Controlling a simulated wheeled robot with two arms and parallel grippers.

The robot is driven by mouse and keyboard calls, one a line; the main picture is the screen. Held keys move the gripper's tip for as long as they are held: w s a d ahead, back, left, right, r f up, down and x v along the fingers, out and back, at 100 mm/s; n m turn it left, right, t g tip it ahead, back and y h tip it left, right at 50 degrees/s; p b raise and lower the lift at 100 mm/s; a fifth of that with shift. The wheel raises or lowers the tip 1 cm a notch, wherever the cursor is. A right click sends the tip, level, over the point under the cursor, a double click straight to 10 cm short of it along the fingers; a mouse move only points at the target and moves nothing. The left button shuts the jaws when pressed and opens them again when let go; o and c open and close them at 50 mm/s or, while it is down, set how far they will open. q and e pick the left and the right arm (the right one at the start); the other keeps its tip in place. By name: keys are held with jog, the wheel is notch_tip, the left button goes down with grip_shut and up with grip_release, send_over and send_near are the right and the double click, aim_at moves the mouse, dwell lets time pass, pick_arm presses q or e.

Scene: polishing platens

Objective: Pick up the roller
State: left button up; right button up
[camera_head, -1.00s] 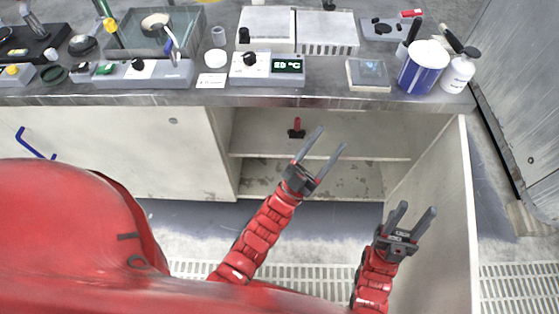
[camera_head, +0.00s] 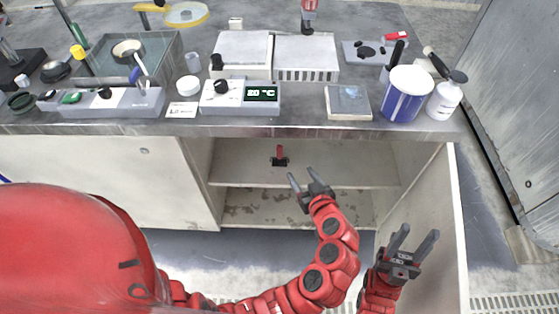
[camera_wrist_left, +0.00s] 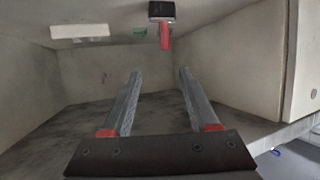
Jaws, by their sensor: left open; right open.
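The roller (camera_head: 280,156) appears to be the small tool with a red handle and black head inside the open cabinet, on its upper shelf. It also shows at the top of the left wrist view (camera_wrist_left: 162,24), beyond the fingertips and roughly centred between them. My left gripper (camera_head: 301,175) is open and empty at the cabinet opening, a little below and right of the roller in the head view, not touching it. Its two parallel fingers (camera_wrist_left: 160,74) show apart in the left wrist view. My right gripper (camera_head: 418,232) is open and empty near the open cabinet door.
The open cabinet door (camera_head: 432,235) stands to the right. The shelf edge (camera_head: 350,187) lies close to my left gripper. The bench top (camera_head: 300,127) above holds a temperature unit (camera_head: 240,97), a blue and white tub (camera_head: 407,95) and a bottle (camera_head: 446,97).

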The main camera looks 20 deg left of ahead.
pick_arm(q)
jog(key=b, duration=0.2)
send_near(281, 149)
jog(key=shift+n+g, duration=0.3)
jog(key=shift+n, duration=0.1)
jog(key=x, duration=0.5)
jog(key=shift+a+f, duration=0.2)
jog(key=shift+f, duration=0.05)
jog(key=x, duration=0.4)
jog(key=b+x, duration=0.1)
jog(key=shift+w+a+r, duration=0.15)
jog(key=shift+w, duration=0.4)
jog(key=shift+y, duration=0.3)
grip_shut()
